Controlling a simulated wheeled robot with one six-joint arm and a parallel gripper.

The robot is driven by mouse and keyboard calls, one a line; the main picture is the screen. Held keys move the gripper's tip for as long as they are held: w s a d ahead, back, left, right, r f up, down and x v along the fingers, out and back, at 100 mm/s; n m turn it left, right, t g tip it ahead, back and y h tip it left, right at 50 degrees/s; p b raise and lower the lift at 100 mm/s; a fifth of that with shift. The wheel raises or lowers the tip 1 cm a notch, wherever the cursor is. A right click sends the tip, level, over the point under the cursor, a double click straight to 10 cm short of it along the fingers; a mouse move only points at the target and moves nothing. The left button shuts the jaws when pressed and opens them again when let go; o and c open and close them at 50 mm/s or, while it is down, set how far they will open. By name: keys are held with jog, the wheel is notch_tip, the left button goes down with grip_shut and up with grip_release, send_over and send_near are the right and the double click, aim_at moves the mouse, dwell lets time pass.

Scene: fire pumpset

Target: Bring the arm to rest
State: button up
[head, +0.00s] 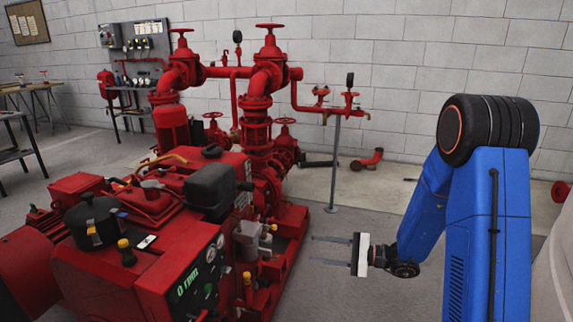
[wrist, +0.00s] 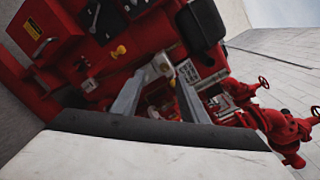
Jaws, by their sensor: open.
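My blue arm (head: 487,220) is raised and folded at the right side of the head view, with a black joint at its top. My gripper (head: 322,249) extends left from the arm's lower end, over the grey floor. Its two thin fingers are apart with nothing between them. In the wrist view the gripper (wrist: 155,92) points toward the red pumpset, with both fingers spread. The red pumpset (head: 130,282) stands left of my gripper in the head view, and a gap shows between them.
Red pipes with handwheel valves (head: 257,100) rise behind the pumpset. A thin grey post (head: 334,165) stands on the floor beyond my gripper. A red pipe elbow (head: 368,160) lies near the block wall (head: 400,90).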

jog(key=s+r+n+g+h, duration=0.3)
jog(key=s+r+n, duration=0.1)
jog(key=s, duration=0.6)
jog(key=s+r+n+g+h, duration=0.3)
jog(key=s+n+h, duration=0.1)
jog(key=s, duration=0.6)
jog(key=s+d+r+n+t+h, duration=0.1)
jog(key=s+d+r+t+h, duration=0.2)
jog(key=s+d+h, duration=0.2)
jog(key=s+d+r+n+t+h, duration=0.2)
jog(key=s+d+h, duration=0.3)
jog(key=d, duration=0.5)
jog(key=shift+s+d+r+n+t, duration=0.3)
jog(key=shift+s+r+t, duration=0.2)
jog(key=shift+s, duration=0.15)
